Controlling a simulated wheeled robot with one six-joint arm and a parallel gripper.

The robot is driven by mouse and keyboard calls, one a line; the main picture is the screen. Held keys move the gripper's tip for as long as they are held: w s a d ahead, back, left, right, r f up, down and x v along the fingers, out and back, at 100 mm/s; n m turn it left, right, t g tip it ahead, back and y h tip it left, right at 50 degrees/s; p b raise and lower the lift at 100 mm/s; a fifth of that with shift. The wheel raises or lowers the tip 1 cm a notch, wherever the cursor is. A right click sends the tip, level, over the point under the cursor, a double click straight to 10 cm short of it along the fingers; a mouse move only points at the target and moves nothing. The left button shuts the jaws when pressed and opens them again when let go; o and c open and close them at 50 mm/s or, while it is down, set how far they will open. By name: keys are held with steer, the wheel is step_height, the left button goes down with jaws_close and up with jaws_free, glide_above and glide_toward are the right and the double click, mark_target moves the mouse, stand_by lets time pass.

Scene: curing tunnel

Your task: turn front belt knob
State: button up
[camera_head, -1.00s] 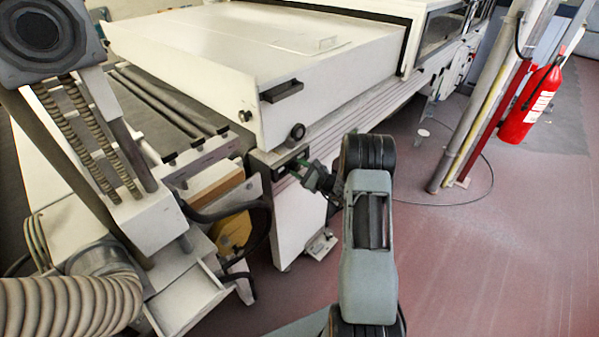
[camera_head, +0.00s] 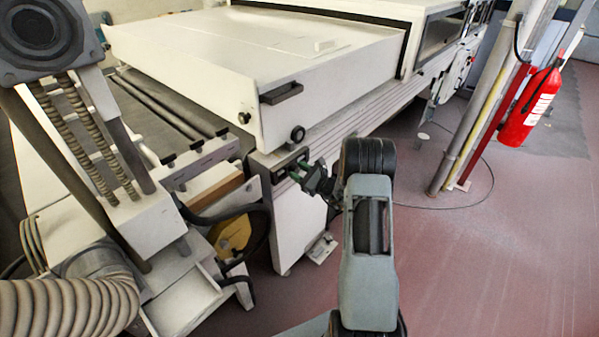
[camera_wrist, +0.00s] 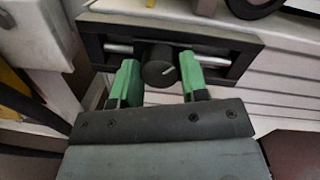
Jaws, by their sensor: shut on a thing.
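The front belt knob (camera_wrist: 159,66) is a dark round knob with a light pointer line, in the wrist view. It sits in a dark rectangular frame (camera_wrist: 232,52) with a pale metal bar behind it. My gripper (camera_wrist: 158,78) has green fingertips, one on each side of the knob, and is shut on it. In the head view my gripper (camera_head: 304,174) reaches the dark frame (camera_head: 288,166) on the white machine's front corner. The knob itself is too small and covered to make out there.
A black round knob (camera_head: 298,134) and a black handle (camera_head: 281,93) are on the white machine cover above. A roller conveyor (camera_head: 165,105) and a ribbed hose (camera_head: 70,308) lie to the left. A fire extinguisher (camera_head: 531,108) hangs on the right.

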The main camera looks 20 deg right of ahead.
steer(key=o, duration=0.9)
steer(key=b+v, duration=0.1)
steer(key=v, duration=1.2)
steer(key=shift+s+d+b, duration=0.2)
steer(key=shift+s+b, duration=0.1)
steer(key=shift+s, duration=0.05)
